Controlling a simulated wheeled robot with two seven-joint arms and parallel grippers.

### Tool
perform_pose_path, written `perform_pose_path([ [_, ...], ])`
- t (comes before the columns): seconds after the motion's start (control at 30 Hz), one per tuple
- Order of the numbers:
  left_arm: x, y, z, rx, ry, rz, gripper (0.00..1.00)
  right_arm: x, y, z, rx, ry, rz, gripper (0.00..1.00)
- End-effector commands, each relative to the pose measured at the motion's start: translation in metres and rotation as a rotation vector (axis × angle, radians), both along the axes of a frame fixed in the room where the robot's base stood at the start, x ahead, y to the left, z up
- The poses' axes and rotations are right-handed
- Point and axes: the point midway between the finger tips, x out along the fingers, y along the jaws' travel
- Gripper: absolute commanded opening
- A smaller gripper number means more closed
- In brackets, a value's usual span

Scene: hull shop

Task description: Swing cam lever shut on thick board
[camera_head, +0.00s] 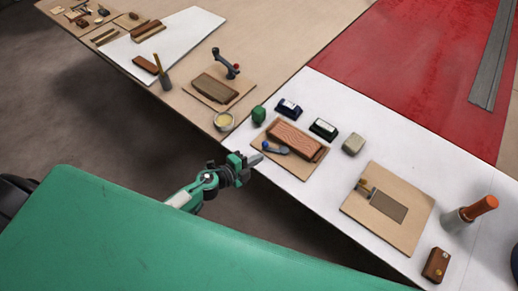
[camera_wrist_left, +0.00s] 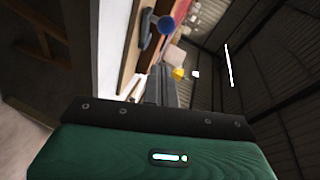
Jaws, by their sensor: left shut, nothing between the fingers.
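The thick reddish-brown board (camera_head: 297,140) lies on a tan base plate (camera_head: 285,163) on the white bench top. A cam lever with a blue knob (camera_head: 268,146) lies at the near left side of this board, its grey-blue arm pointing left. My left gripper (camera_head: 257,160) is shut and empty, just near and left of the lever. I cannot tell if it touches it. In the left wrist view the blue knob (camera_wrist_left: 166,25) and lever arm (camera_wrist_left: 147,28) show beyond the shut fingers (camera_wrist_left: 165,88). My right gripper is not in view.
A plate (camera_head: 410,225) lies to the right.

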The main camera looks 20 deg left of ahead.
Motion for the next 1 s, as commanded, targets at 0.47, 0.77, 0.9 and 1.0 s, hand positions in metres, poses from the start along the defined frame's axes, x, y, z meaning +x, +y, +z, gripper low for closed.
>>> perform_pose_path([
  [0.47,0.043,0.005,-0.015,0.000,0.000,0.000,0.00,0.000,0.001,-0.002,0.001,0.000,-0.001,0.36],
  [0.77,0.043,0.005,-0.015,0.001,0.000,-0.002,0.00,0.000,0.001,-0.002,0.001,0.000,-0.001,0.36],
  [0.9,0.048,0.008,-0.016,0.003,-0.001,-0.046,0.00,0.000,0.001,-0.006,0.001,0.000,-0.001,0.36],
  [1.0,0.055,0.013,-0.017,0.006,-0.003,-0.120,0.00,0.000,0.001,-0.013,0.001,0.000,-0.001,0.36],
])
